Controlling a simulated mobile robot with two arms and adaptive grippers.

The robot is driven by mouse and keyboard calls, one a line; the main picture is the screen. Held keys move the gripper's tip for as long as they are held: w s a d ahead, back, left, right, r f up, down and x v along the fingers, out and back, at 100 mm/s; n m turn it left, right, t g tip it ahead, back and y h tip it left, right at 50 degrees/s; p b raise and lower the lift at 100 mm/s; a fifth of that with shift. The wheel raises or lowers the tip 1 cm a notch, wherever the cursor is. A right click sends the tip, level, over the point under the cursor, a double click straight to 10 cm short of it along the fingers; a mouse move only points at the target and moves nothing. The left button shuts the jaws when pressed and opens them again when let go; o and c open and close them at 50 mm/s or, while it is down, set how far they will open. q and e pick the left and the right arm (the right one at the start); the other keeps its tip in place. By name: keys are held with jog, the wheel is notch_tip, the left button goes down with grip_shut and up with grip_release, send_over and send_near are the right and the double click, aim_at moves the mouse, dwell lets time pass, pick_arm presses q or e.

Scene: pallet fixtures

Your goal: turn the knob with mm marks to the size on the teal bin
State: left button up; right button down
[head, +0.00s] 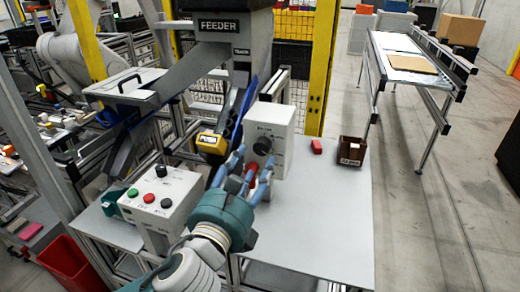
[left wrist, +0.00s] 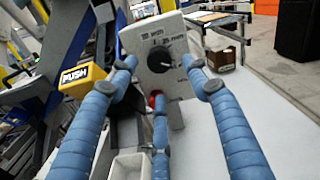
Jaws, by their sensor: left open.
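The black knob (head: 262,146) is on the front of an upright grey box (head: 270,127) on the table. It also shows in the left wrist view (left wrist: 162,60), with a pale pointer line and small marks around it, too small to read surely. My left gripper (head: 252,164), with blue fingers, is open in front of the box. In the left wrist view its fingertips (left wrist: 160,80) spread around the knob's sides and below it, apparently not touching it.
A grey control box (head: 162,199) with green, red and black controls stands at the left. A yellow PUSH flap (head: 211,143) hangs from the feeder (head: 225,27). A red block (head: 316,146) lies near the brown bin. The table's front right (head: 325,225) is clear.

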aim_at(261, 151)
pick_arm(q)
jog(key=x, duration=0.6)
jog(key=shift+w+p, duration=0.15)
jog(key=shift+p, duration=0.25)
jog(key=shift+c, duration=0.5)
jog(key=shift+f, duration=0.1)
jog(key=c, duration=1.1)
